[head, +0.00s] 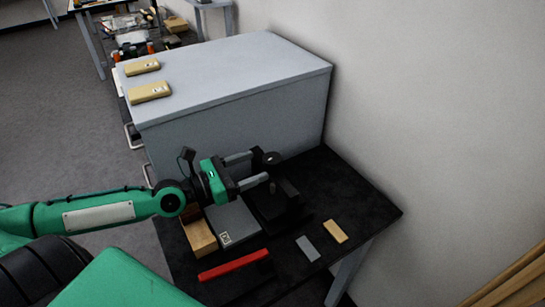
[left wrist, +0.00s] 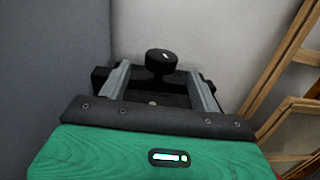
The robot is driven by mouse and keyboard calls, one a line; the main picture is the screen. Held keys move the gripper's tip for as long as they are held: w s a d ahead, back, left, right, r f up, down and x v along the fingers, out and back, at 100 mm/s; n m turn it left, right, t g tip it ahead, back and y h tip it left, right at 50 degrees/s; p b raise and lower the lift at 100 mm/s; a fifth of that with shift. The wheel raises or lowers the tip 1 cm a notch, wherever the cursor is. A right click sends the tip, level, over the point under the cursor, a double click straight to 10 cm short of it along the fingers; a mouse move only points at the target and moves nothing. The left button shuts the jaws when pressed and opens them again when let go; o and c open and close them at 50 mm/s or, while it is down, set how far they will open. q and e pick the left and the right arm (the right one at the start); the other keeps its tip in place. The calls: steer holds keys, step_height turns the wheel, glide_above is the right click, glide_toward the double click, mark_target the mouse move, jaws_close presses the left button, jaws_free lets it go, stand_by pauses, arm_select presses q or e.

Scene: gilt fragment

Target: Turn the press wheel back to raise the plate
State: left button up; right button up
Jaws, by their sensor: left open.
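The press (head: 283,207) is a black block-like device on the dark table, near the grey cabinet. A black round knob (head: 272,158), which looks like its wheel, stands on top; the knob also shows in the left wrist view (left wrist: 161,61). My left gripper (head: 264,167) is open, its two grey fingers reaching toward the press from the left. In the left wrist view the knob appears between and just beyond the fingertips, with no clear contact. The plate cannot be made out; the gripper and press body hide it. My right gripper is not in view.
The grey cabinet (head: 225,75) stands behind the table (head: 370,205), with two tan cases on top. A wall borders the right.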

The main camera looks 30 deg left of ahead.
mark_target(264, 161)
arm_select(q)
steer(key=shift+w+d+r, duration=0.2)
steer(key=shift+w+d, duration=0.1)
steer(key=p+x, duration=0.3)
steer(key=x, duration=0.1)
steer(key=shift+p, duration=0.3)
steer(key=shift+w+d+f+p, duration=0.1)
steer(key=shift+w+d+p, duration=0.2)
steer(key=shift+w, duration=0.1)
steer(key=shift+w+d+f, duration=0.1)
steer(key=shift+w+d, duration=0.05)
steer(key=shift+w, duration=0.05)
steer(key=c, duration=0.9)
steer(key=shift+c, duration=0.2)
